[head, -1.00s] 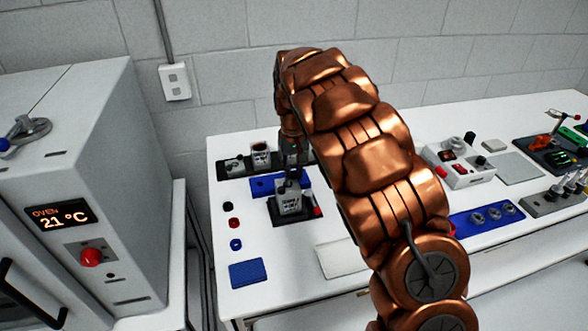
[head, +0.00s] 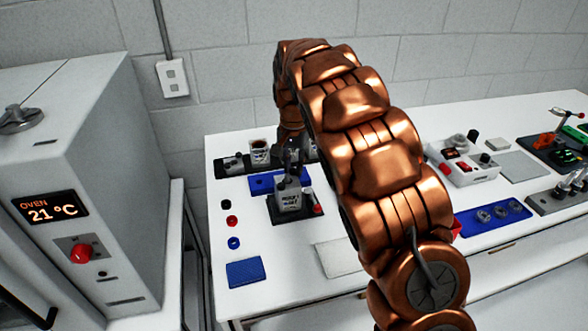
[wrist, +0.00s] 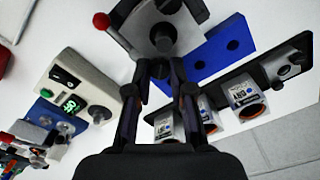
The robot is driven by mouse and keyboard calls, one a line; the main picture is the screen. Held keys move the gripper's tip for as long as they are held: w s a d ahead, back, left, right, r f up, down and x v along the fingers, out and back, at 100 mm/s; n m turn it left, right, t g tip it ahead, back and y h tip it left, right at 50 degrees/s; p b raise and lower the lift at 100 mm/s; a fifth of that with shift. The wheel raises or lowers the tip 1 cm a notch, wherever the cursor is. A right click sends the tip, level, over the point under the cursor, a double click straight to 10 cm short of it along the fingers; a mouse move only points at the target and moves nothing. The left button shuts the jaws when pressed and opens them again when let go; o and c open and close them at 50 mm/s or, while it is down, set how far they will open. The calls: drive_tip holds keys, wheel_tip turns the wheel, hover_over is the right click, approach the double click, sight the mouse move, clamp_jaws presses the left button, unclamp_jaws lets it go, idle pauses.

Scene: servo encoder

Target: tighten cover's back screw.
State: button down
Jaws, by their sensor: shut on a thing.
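The servo unit (head: 289,200), a grey block with a printed label, stands in a dark fixture (head: 296,221) with a red-tipped handle (head: 317,209). In the wrist view its grey cover (wrist: 165,22) is at the top, with a dark round part in it. My gripper (head: 292,172) is at the back of the unit, partly hidden by my arm. In the wrist view my gripper (wrist: 160,73) has its fingertips closed around a small dark piece, the cover's back screw (wrist: 159,69), at the cover's edge. How far the screw is seated cannot be seen.
A blue block with holes (head: 262,184) lies just behind the fixture. A dark rack (head: 236,165) with labelled cups stands behind that. Small rings and a blue mat (head: 244,272) lie at left. A control box (head: 465,162) stands right of my arm. The oven (head: 80,190) is at far left.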

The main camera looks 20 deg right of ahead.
sight(294, 170)
drive_tip(key=m+b, duration=0.1)
drive_tip(key=m, duration=0.4)
drive_tip(key=shift+m, duration=0.3)
drive_tip(key=m, duration=0.5)
drive_tip(key=shift+r, duration=0.1)
drive_tip(key=shift+m, duration=0.4)
drive_tip(key=c, duration=1)
unclamp_jaws()
wheel_tip(294, 170, up, 12)
